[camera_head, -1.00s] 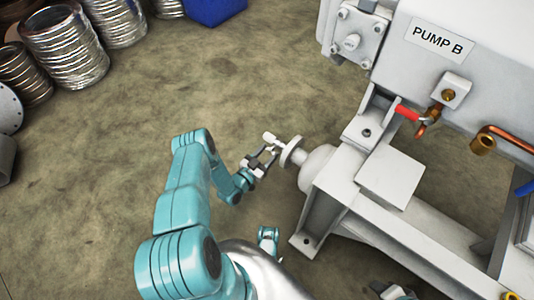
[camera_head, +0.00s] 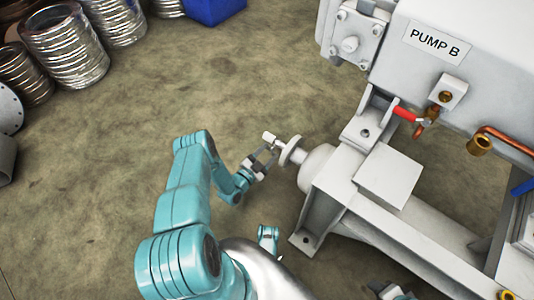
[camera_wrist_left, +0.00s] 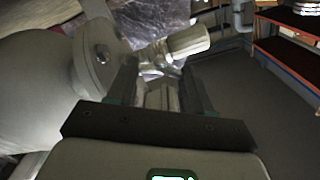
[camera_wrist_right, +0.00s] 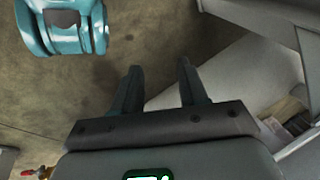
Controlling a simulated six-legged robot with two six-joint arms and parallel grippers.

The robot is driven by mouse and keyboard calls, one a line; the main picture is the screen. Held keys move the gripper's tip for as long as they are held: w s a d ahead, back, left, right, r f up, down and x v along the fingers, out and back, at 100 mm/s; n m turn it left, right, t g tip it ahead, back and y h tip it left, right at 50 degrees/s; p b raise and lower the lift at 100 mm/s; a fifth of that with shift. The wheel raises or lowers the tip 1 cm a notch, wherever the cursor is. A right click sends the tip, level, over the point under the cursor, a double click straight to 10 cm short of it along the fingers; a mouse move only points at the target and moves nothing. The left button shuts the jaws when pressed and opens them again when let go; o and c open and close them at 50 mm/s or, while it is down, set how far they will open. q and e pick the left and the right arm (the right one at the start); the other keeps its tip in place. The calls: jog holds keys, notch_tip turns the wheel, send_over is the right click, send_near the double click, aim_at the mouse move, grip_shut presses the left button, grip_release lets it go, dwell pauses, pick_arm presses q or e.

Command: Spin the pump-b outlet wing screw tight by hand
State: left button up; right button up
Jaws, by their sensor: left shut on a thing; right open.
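Pump B's outlet is a pale stub with a round flange (camera_head: 291,152), in the head view's middle. A small pale fitting (camera_head: 269,137) juts out at its left side; this appears to be the clamp with the wing screw. My left gripper (camera_head: 266,158) is beside the flange and shut on the wing screw, which the fingers mostly hide.
The white pump body with a "PUMP B" label (camera_head: 436,43) and its frame (camera_head: 390,177) fill the right side. A red-handled valve (camera_head: 405,113) is on it. The floor between is clear.

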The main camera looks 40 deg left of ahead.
pick_arm(q)
jog(key=shift+s, duration=0.1)
jog(key=o, duration=1.1)
jog(key=shift+c, duration=0.2)
jog(key=s+d+p, duration=0.1)
jog(key=s+p, duration=0.4)
jog(key=s, duration=1.1)
jog(key=shift+d, duration=0.4)
pick_arm(e)
jog(key=s+r+g, duration=0.1)
jog(key=s+r, duration=0.3)
jog(key=r, duration=0.1)
jog(key=shift+a, duration=0.35)
pick_arm(q)
jog(key=shift+s, duration=0.1)
pick_arm(e)
jog(key=shift+w, duration=0.1)
